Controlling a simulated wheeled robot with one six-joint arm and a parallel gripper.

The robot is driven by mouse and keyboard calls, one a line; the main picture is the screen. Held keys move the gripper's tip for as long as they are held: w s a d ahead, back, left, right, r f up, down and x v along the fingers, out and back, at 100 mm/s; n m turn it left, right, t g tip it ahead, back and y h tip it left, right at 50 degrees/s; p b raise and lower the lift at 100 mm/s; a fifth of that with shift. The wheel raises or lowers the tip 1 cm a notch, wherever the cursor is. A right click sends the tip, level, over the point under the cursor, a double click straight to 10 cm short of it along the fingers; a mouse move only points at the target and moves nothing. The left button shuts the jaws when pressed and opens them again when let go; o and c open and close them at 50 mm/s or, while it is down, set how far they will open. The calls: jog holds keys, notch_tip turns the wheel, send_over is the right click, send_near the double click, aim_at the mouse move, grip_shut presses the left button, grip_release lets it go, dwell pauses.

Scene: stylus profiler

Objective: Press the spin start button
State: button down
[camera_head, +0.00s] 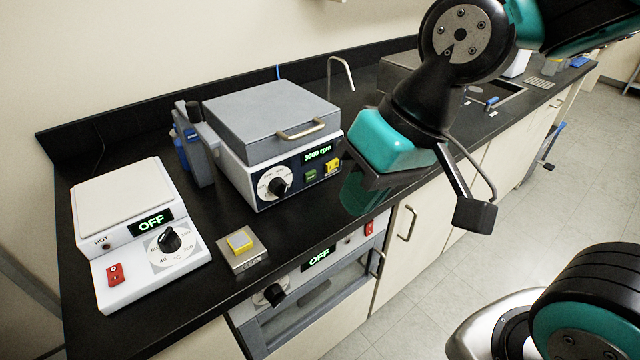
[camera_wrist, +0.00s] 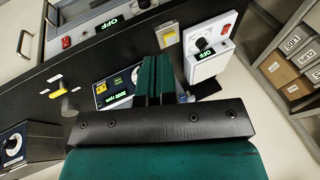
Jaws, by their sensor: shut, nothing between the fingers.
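The grey-lidded machine (camera_head: 265,115) on the bench shows "3000 rpm" on its green display. Its front panel has a knob, a green button (camera_head: 311,175) and a yellow button (camera_head: 333,166); their labels are too small to read. The panel also shows in the wrist view (camera_wrist: 112,98), left of my fingers. My gripper (camera_head: 363,200) is shut and empty, with teal fingers pointing down to the right of this panel, apart from it in the head view. In the wrist view the shut fingers (camera_wrist: 157,60) partly hide the machine.
A separate yellow button on a grey box (camera_head: 239,242) sits near the bench edge. A white hotplate (camera_head: 125,230) reading "OFF" stands left, and an oven (camera_head: 315,290) reading "OFF" is built in below. A tap (camera_head: 341,70) and sink lie behind.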

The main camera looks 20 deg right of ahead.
aim_at(311, 180)
jog(key=w+d+f+m+t+b, duration=0.3)
jog(key=w+d+f+m+b, duration=0.1)
jog(key=w+m, duration=0.4)
jog(key=w+d+f+m+t+h+b, duration=0.1)
jog(key=w+d+f+m+t+b, duration=0.3)
jog(key=w+f+m+b, duration=0.2)
notch_tip(311, 180, down, 3)
jog(key=w+m, duration=0.2)
jog(key=m, duration=0.1)
jog(key=shift+w+m+t+h, duration=0.15)
jog(key=shift+m+t+h, duration=0.15)
jog(key=shift+w+p, duration=0.1)
jog(key=shift+p, duration=0.3)
jog(key=p+x, duration=0.8)
jog(key=x, duration=0.1)
jog(key=shift+f, duration=0.15)
jog(key=w, duration=0.1)
jog(key=w+a+p, duration=0.1)
jog(key=w, duration=0.1)
jog(key=shift+w+f, duration=0.1)
jog(key=shift+f, duration=0.05)
jog(key=shift+w+a+f, duration=0.1)
jog(key=shift+w+a, duration=0.15)
jog(key=shift+w, duration=0.3)
